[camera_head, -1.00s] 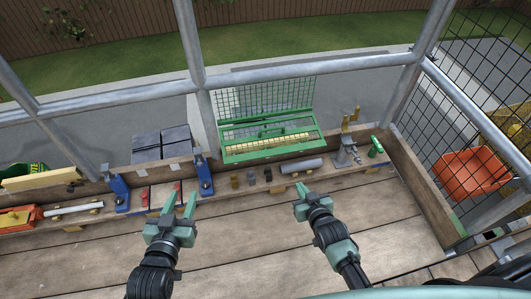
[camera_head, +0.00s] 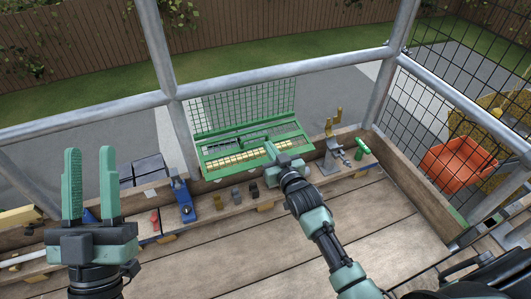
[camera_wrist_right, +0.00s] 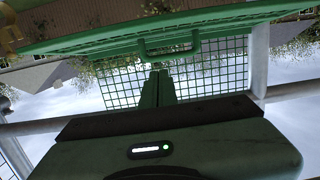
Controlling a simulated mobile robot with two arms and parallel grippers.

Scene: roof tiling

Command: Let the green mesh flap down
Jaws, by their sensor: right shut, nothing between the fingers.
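The green mesh flap (camera_head: 245,108) stands raised at the back of a green metal frame (camera_head: 213,172) on the bench's far side. A row of yellow blocks (camera_head: 235,159) lies inside the frame. My right gripper (camera_head: 268,147) is shut and empty at the frame's right front part; whether it touches is unclear. In the right wrist view its closed fingers (camera_wrist_right: 158,76) point towards a green bar with a handle (camera_wrist_right: 168,46), with mesh (camera_wrist_right: 205,72) behind them. My left gripper (camera_head: 90,152) is open and empty, raised at the left, apart from the frame.
A steel scaffold post (camera_head: 158,45) stands left of the flap. A grey vice (camera_head: 331,157) and a green-handled tool (camera_head: 360,149) stand to the right. The front planks (camera_head: 240,245) are clear.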

